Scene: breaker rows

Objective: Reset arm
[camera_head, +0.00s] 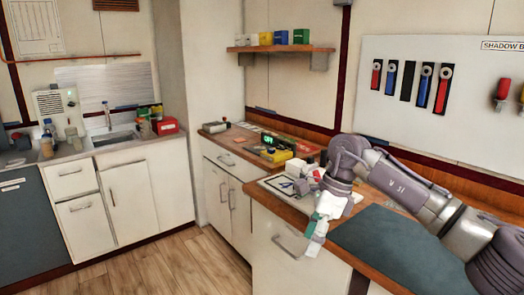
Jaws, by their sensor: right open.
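My right arm comes in from the right, over the wooden counter (272,200). Its right gripper (315,238) points down and toward the front edge of this counter, in front of the white cabinet. The gripper is open, and I see nothing held in it. The fingers are small and pale here, so their exact gap is hard to see. My left gripper is not in view.
A dark mat (395,248) lies under my right arm. A yellow item (275,155) and a lit display (268,139) stand behind the gripper. Tools hang on a white board (385,52). The wooden floor (165,270) at left is clear.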

